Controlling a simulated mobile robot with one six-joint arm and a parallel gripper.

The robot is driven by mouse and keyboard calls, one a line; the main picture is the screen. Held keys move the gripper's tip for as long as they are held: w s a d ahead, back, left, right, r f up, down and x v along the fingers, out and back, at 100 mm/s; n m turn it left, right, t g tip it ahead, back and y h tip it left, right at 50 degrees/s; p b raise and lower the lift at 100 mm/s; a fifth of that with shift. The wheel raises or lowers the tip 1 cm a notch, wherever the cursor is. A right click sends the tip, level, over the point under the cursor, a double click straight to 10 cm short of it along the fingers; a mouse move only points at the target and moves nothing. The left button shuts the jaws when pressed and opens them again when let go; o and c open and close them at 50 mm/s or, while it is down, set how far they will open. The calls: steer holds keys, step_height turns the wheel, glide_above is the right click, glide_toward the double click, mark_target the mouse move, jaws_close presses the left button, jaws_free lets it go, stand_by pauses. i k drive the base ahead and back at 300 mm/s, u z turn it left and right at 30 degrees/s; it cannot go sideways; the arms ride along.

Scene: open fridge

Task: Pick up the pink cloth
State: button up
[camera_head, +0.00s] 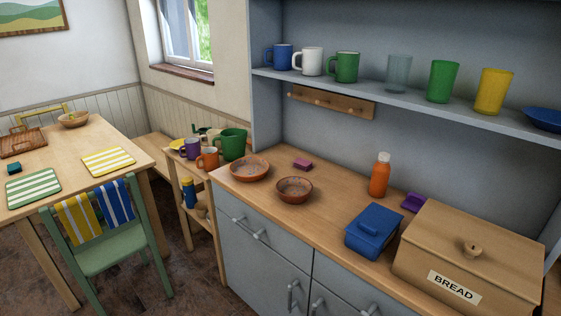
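A small pink item (303,164) lies flat on the wooden counter, against the back, behind two terracotta bowls. It looks like a folded cloth or a sponge; it is too small to tell which. A purple item (413,202) lies farther right on the counter, between the blue box and the bread box, partly hidden. My gripper is not in view.
A left bowl (249,168) and a right bowl (294,189) stand in front of the pink item. An orange bottle (380,175), blue box (374,231) and bread box (470,255) stand to the right. A shelf (420,98) with cups overhangs the counter (330,213).

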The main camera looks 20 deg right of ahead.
mark_target(303, 164)
steer(key=u, duration=0.5)
steer(key=i, duration=0.45)
steer(key=u, duration=0.7)
steer(key=i, duration=0.45)
steer(key=u, duration=0.25)
